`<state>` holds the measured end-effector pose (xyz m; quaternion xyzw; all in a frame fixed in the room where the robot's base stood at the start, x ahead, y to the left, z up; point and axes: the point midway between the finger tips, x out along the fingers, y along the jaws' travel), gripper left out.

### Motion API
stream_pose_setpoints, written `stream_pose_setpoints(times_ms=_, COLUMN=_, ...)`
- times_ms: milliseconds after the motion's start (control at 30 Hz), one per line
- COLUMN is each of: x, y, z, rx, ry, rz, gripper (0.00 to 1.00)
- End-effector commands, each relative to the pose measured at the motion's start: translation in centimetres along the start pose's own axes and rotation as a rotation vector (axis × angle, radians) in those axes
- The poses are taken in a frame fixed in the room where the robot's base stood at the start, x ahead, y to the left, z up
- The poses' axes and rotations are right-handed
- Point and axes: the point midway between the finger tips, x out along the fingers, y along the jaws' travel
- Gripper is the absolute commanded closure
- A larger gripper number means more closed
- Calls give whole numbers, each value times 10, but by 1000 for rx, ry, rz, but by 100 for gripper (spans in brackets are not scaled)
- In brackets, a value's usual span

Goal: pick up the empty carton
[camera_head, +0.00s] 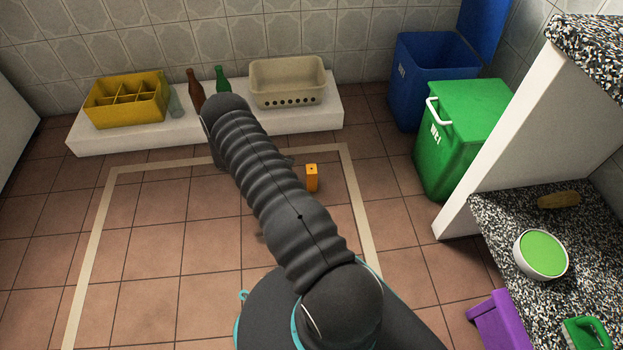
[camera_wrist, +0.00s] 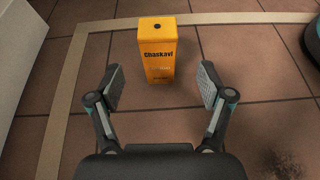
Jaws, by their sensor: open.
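The carton (camera_head: 312,178) is a small orange box standing upright on the tiled floor, inside the pale line, in the head view. In the wrist view the carton (camera_wrist: 157,52) shows the word "Chaskavi" on its front and a dark round spot on its top. My gripper (camera_wrist: 160,86) is open, with its two fingers apart. The carton stands ahead of the fingertips, roughly centred between them, and nothing is held.
A white ledge (camera_head: 215,128) along the back wall bears a yellow crate (camera_head: 127,100), bottles and a cream basket (camera_head: 288,84). A blue bin (camera_head: 430,75) and a green bin (camera_head: 464,138) stand at right, near a speckled counter (camera_head: 492,215). The floor around the carton is clear.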

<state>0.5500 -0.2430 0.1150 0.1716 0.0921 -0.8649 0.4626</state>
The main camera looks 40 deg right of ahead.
Motion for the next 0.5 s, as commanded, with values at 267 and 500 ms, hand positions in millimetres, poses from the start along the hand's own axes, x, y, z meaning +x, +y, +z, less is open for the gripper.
stream_pose_setpoints(times_ms=267, x=29, y=0, z=0, rx=0, ry=0, rz=0, gripper=21)
stream_pose_setpoints(times_ms=500, x=45, y=0, z=1, rx=0, ry=1, rz=-2, gripper=21)
